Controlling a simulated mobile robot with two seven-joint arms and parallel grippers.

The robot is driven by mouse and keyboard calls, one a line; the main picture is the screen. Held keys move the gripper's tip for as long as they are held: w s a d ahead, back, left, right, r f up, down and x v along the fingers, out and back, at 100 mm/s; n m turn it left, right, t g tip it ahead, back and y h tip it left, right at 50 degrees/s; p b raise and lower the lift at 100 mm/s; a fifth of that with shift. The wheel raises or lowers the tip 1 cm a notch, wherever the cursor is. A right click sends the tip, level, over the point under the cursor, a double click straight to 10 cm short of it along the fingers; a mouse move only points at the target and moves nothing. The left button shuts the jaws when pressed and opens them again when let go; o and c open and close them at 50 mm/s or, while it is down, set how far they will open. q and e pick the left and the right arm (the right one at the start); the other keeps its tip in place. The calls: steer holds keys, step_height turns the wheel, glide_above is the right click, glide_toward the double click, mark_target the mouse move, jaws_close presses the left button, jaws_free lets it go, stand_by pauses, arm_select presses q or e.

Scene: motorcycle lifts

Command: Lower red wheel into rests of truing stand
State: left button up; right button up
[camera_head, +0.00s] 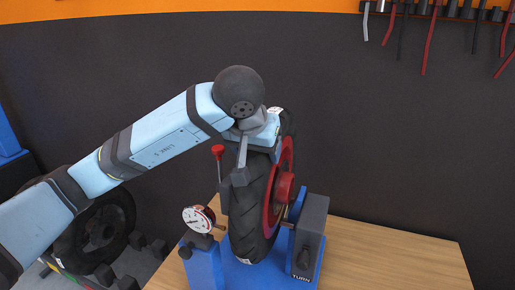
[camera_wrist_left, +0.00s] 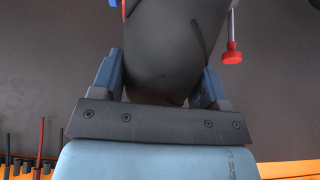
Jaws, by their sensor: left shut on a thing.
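The red wheel (camera_head: 256,208), a black tyre on a red rim and hub, stands upright in the truing stand (camera_head: 242,274). The stand has a blue base and a grey box marked TURN (camera_head: 311,234) on the right. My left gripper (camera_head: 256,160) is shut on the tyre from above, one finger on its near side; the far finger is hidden. In the left wrist view the tyre (camera_wrist_left: 165,45) sits between both fingers (camera_wrist_left: 160,85). The hub is close to the stand's right upright; whether its axle touches the rests is hidden. My right gripper is not in view.
A dial gauge (camera_head: 199,219) sits on the stand's left post, with a red-knobbed rod (camera_head: 217,152) close to the tyre. Another dark wheel (camera_head: 103,232) is at the lower left. The wooden bench (camera_head: 400,258) is clear on the right. Tools hang on the back wall.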

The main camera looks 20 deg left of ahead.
arm_select(q)
steer(key=shift+f+b, duration=0.5)
steer(key=shift+b, duration=0.05)
steer(key=shift+f+b, duration=0.4)
steer(key=shift+f, duration=0.05)
steer(key=shift+f+b, duration=0.65)
steer(key=shift+f, duration=0.25)
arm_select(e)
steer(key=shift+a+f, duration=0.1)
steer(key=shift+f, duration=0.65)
arm_select(q)
steer(key=shift+f+b, duration=0.15)
steer(key=shift+b, duration=0.15)
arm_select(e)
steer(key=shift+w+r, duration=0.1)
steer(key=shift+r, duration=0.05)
arm_select(q)
steer(key=shift+f+b, duration=0.35)
steer(key=shift+b, duration=0.05)
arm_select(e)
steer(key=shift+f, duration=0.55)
